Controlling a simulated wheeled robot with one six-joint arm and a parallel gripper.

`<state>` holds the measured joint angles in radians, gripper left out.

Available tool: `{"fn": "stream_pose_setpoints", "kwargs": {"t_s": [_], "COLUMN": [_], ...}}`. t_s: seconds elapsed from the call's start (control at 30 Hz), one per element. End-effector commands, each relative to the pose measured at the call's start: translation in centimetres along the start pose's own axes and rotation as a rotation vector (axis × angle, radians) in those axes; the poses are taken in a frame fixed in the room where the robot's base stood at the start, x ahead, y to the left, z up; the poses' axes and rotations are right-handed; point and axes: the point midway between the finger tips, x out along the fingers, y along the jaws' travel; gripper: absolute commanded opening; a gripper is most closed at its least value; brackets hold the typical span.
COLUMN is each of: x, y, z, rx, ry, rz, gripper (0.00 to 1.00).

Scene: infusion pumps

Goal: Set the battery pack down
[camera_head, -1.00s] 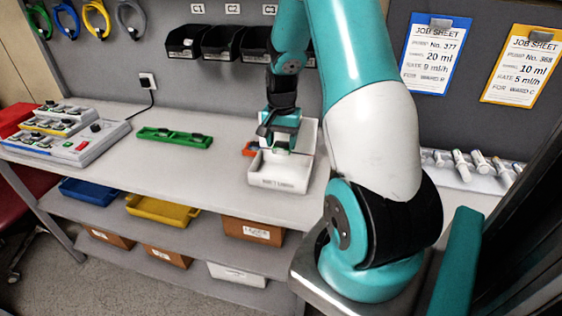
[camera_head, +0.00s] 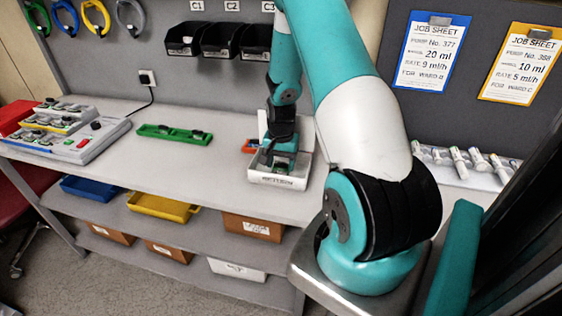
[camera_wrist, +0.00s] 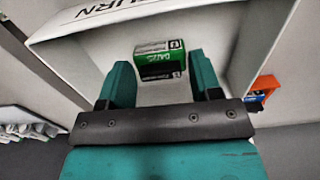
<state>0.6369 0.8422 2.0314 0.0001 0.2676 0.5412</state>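The battery pack (camera_wrist: 160,56), green and white with a dark lower part, is inside the white tray (camera_wrist: 236,45) in the wrist view. In the head view my gripper (camera_head: 282,160) reaches down into the white tray (camera_head: 277,182) on the bench and mostly hides the pack. I cannot tell whether the pack touches the tray floor.
A small orange and blue item (camera_wrist: 262,88) lies just outside the tray wall. A green holder (camera_head: 174,134) and a pump rack (camera_head: 75,140) stand to the left, with clear bench (camera_head: 215,160) between. Black bins (camera_head: 222,40) hang on the wall behind.

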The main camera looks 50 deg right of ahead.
Motion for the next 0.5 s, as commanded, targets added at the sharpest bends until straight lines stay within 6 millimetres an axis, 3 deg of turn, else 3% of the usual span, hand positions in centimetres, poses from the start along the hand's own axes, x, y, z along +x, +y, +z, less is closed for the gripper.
{"fn": "stream_pose_setpoints", "kwargs": {"t_s": [0.03,0.1,0.33,0.5], "x": [0.0,-0.1,-0.1,-1.3], "y": [0.0,0.0,0.0,-0.1], "z": [0.0,0.0,0.0,-0.1], "rx": [0.0,0.0,0.0,0.0], "ry": [0.0,0.0,0.0,0.004], "rz": [0.0,0.0,0.0,-0.002], "gripper": [0.71,0.8,0.8,0.8]}}
